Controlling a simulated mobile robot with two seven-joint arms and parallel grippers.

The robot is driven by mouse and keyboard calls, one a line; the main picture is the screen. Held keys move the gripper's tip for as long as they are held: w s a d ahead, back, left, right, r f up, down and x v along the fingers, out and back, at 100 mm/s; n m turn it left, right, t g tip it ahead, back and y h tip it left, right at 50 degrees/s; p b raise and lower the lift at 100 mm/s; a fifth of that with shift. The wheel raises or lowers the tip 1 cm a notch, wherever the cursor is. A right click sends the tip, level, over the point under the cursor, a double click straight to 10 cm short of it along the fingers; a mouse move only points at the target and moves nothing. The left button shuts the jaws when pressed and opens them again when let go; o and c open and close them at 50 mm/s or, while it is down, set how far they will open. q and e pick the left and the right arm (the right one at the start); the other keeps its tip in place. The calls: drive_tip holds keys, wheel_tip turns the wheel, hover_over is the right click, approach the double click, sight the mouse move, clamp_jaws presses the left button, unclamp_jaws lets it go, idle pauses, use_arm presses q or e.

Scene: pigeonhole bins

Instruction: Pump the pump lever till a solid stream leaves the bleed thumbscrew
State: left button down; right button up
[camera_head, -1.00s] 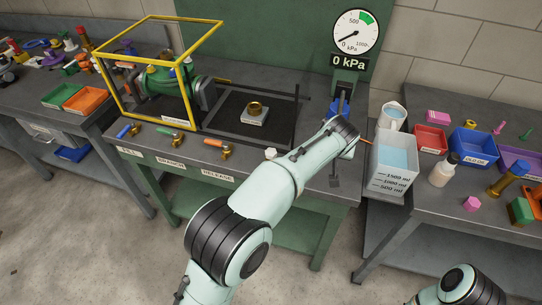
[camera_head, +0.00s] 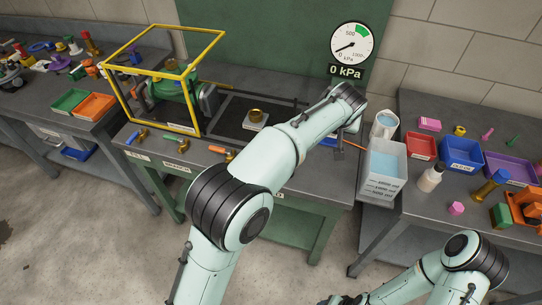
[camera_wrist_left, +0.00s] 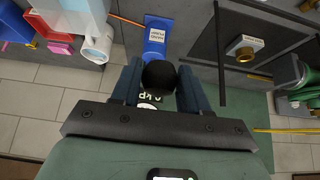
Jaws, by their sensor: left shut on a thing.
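My left gripper (camera_wrist_left: 160,72) is shut on the black round knob (camera_wrist_left: 159,75) of the pump lever, one finger on each side. In the head view my left wrist covers the gripper and most of the pump. The blue hand pump (camera_wrist_left: 155,40) with its white label shows beyond the knob. The gauge (camera_head: 351,44) reads 0 kPa. A brass round part (camera_head: 256,115) sits on a pale block; I cannot tell whether it is the bleed thumbscrew. No stream of liquid shows. My right arm is at the bottom right, its gripper barely visible at the bottom edge.
A yellow frame (camera_head: 131,98) surrounds the green machine on the bench. Several coloured-handled taps line the front edge. A clear tank of blue liquid (camera_head: 384,165) and a white jug (camera_head: 384,125) stand right of the pump. The right table holds coloured bins and loose parts.

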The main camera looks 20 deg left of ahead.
use_arm(q)
drive_tip(key=c, duration=0.7)
unclamp_jaws()
drive_tip(key=shift+r, duration=0.35)
drive_tip(key=shift+w+f, duration=0.1)
drive_tip(key=shift+v, duration=2.9)
drive_tip(key=shift+s+f, duration=0.1)
drive_tip(key=shift+s, duration=0.1)
drive_tip(key=v, duration=1.3)
drive_tip(key=shift+s, duration=0.25)
